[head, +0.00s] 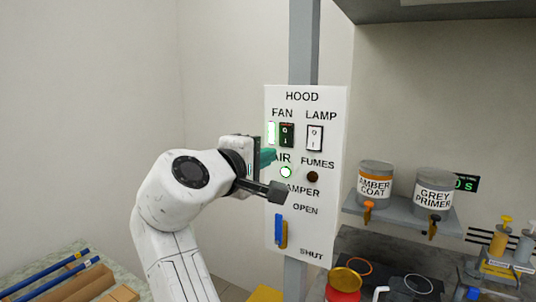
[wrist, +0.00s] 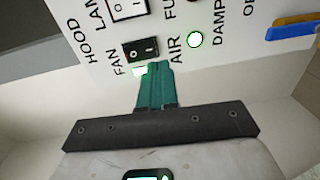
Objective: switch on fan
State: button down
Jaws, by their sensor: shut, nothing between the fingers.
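The white HOOD panel (head: 335,180) faces me on a grey post. Its black FAN rocker switch (head: 286,134) sits below the word FAN; it also shows in the wrist view (wrist: 141,49). A bright green-white light (head: 271,133) glows beside the rocker and shows near my fingertips in the wrist view (wrist: 140,71). The round AIR light (head: 286,172) is lit white with a green rim. My gripper (head: 270,156) has teal fingers shut and empty. In the wrist view its fingertips (wrist: 155,65) are just beside the FAN rocker; I cannot tell whether they touch the panel.
The white LAMP switch (head: 315,138) is right of the FAN rocker. The FUMES light (head: 312,177) is dark. The blue damper lever (head: 278,229) is lower on the panel. Amber Coat (head: 375,184) and Grey Primer (head: 434,192) cans stand on a shelf at right.

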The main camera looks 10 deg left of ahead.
jog(key=b+v, duration=0.2)
jog(key=v, duration=0.6)
jog(key=shift+f, duration=0.7)
jog(key=shift+s+a, duration=0.1)
